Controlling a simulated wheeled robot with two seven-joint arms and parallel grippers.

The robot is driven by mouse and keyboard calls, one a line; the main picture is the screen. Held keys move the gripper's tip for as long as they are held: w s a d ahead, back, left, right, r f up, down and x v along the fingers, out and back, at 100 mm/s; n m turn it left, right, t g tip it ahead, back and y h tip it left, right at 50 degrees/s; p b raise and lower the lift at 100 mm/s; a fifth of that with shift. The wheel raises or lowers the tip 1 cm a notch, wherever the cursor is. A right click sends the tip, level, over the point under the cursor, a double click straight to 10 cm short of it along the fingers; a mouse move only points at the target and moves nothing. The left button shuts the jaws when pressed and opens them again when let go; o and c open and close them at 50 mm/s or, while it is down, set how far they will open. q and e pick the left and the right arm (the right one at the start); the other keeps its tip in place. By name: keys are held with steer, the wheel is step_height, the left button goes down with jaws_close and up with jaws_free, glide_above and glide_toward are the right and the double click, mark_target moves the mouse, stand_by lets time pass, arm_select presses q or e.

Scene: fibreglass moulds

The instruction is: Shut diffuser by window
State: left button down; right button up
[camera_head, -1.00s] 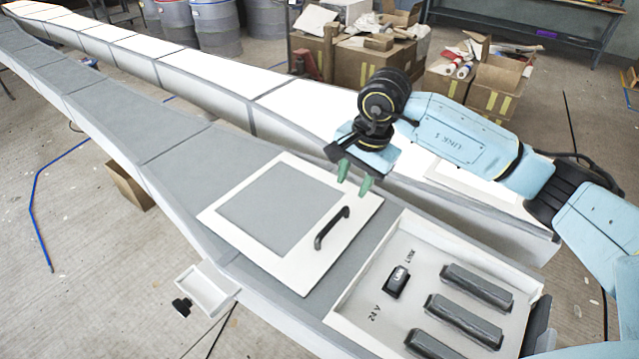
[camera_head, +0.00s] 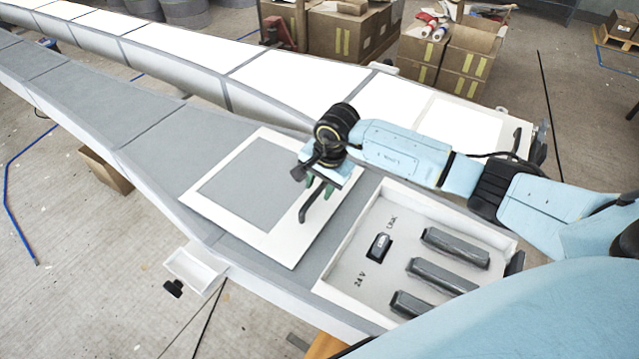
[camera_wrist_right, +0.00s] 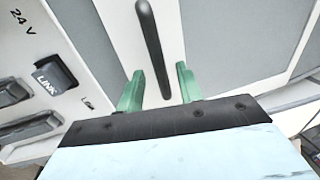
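A white-framed grey panel (camera_head: 232,232) with a black bar handle (camera_head: 306,213) lies on the near grey mould, beside an open white box (camera_head: 338,275). No part is labelled diffuser; this panel may be it. My right gripper (camera_head: 318,189) is over the handle. In the right wrist view, the green fingertips of the right gripper (camera_wrist_right: 160,70) stand apart, one on each side of the handle (camera_wrist_right: 152,45). Clear gaps show between both fingers and the handle. My left gripper is not in view.
The open box holds a black LINK switch (camera_head: 380,246) and several dark bars (camera_head: 455,247). A small white tray (camera_head: 196,268) sticks out from the mould's left side. A second mould (camera_head: 290,85) with a white top runs behind. Cardboard boxes (camera_head: 466,60) stand at the back.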

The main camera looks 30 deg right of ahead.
steer(key=shift+f, duration=0.2)
jaws_close()
stand_by(0.3)
